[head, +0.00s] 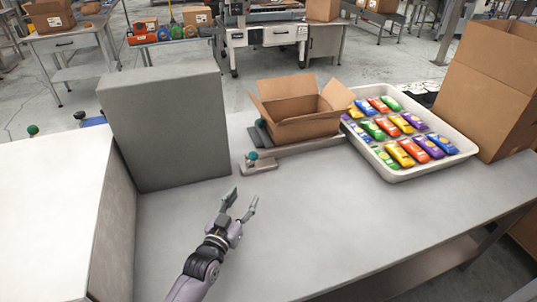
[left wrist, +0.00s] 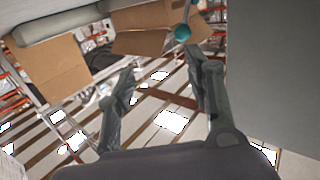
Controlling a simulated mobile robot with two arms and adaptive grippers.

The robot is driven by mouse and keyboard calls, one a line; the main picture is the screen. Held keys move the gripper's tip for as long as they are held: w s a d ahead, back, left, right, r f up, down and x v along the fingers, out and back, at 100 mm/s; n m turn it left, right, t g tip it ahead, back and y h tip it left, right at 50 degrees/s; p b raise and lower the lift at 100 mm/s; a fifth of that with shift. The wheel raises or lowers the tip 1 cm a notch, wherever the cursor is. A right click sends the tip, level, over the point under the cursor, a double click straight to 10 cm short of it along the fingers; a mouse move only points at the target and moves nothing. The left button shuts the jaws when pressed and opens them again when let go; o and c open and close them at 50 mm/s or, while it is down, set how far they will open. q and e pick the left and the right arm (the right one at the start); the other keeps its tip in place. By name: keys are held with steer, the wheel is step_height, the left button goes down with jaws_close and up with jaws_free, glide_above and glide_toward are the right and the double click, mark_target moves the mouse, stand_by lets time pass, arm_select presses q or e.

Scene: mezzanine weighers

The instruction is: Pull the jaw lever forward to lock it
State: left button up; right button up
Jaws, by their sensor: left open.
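The jaw lever shows as a teal ball knob (head: 253,155) at the near left end of a low grey fixture (head: 262,165) on the table. An open cardboard box (head: 300,124) sits at the fixture, beside a dark grey jaw-like pad (head: 261,134). My left gripper (head: 243,194) is open and empty, in front of the knob and apart from it. In the left wrist view, the teal knob (left wrist: 182,32) on its thin rod shows just beyond the open fingers (left wrist: 160,62), nearer the right finger. My right gripper is not in view.
A tall grey block (head: 168,130) stands left of the fixture, and a white-topped box (head: 60,210) at near left. A white tray (head: 402,175) of colourful packets is at right, with a tall carton (head: 490,90) beyond. The near middle of the table (head: 330,225) is clear.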

mark_target(252, 160)
arm_select(q)
steer(key=shift+n+t+y, duration=0.3)
steer(key=shift+n+y, duration=0.1)
steer(key=shift+y, duration=0.1)
steer(key=a+b+x, duration=0.1)
steer(key=b+x, duration=0.3)
steer(key=x, duration=0.2)
steer(key=a+b+x, duration=0.1)
steer(key=b+x, duration=0.3)
steer(key=x, duration=0.1)
steer(key=w+a+b+x, duration=0.1)
steer(key=b+x, duration=0.4)
steer(key=x, duration=0.1)
steer(key=shift+w+f, duration=0.1)
steer(key=shift+w, duration=0.25)
steer(key=shift+w+d+b, duration=0.25)
steer(key=shift+w+b, duration=0.2)
steer(key=shift+w, duration=0.05)
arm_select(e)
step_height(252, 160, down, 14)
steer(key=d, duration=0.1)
arm_select(q)
steer(key=shift+r, duration=0.25)
steer(key=shift+c, duration=0.4)
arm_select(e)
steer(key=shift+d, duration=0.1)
arm_select(q)
jaws_close()
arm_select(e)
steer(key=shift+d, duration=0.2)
